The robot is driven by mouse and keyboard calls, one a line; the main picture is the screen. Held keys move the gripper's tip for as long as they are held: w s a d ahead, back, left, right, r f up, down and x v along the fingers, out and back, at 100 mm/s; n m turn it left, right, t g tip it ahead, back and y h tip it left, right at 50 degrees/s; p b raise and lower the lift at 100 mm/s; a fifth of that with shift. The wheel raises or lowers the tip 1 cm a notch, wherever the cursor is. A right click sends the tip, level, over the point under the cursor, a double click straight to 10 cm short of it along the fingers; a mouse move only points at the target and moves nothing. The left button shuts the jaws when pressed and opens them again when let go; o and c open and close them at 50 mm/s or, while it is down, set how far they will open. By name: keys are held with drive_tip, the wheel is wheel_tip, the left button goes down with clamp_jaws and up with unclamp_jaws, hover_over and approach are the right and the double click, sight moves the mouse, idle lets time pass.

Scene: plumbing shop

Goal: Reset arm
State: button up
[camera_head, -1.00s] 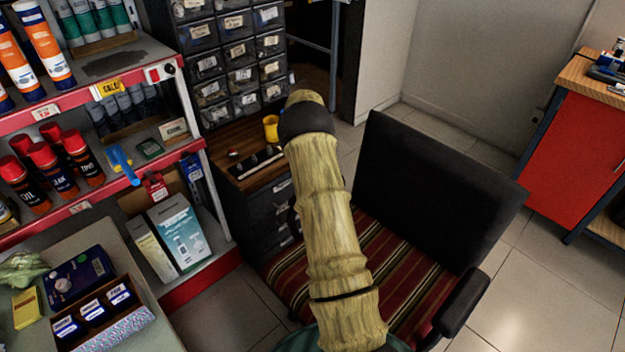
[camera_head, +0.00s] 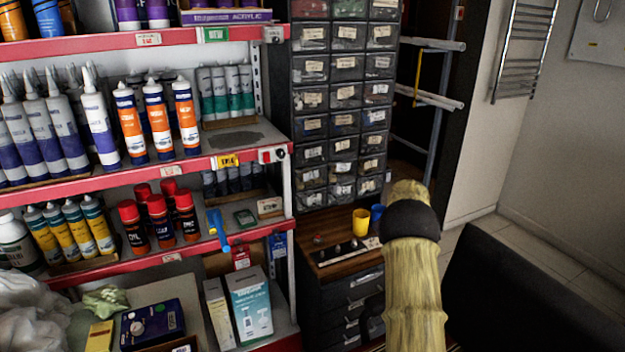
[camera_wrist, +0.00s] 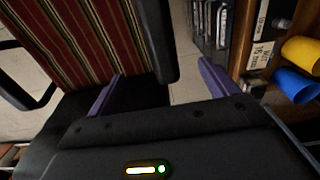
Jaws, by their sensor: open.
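My gripper (camera_wrist: 160,88) shows in the wrist view with its two purple fingers spread apart and nothing between them. In the head view my pale, bark-like arm with a black band rises at the lower right, and the gripper itself is hidden. In the wrist view a chair with a striped seat (camera_wrist: 75,38) lies beyond the fingers. A yellow cup (camera_wrist: 303,54) and a blue cup (camera_wrist: 291,85) are at the right edge of that view, to the right of the right finger.
Red-edged shelves (camera_head: 170,178) with tubes and spray cans fill the left. A drawer cabinet (camera_head: 328,122) stands behind a wooden counter (camera_head: 335,268) bearing the yellow cup (camera_head: 361,222) and blue cup (camera_head: 377,213). The chair's black back (camera_head: 520,300) is at lower right. Some floor shows behind it.

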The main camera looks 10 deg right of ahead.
drive_tip(key=s+a+r+n+t, duration=0.1)
drive_tip(key=s+a+r+n, duration=0.25)
drive_tip(key=s+a, duration=0.35)
drive_tip(key=s+a+r+n, duration=0.3)
drive_tip(key=s+a+n, duration=0.1)
drive_tip(key=a, duration=0.5)
drive_tip(key=s+a+n+t, duration=0.1)
drive_tip(key=s+a+n, duration=0.35)
drive_tip(key=s, duration=0.45)
drive_tip(key=s+a+n+t, duration=0.1)
drive_tip(key=s+a+n, duration=0.4)
drive_tip(key=s, duration=0.4)
wheel_tip(320, 180, up, 14)
drive_tip(key=a+m+p, duration=0.1)
drive_tip(key=p, duration=1.3)
drive_tip(key=shift+w+r+p, duration=0.2)
drive_tip(key=shift+r+p, duration=0.05)
drive_tip(key=shift+p, duration=0.1)
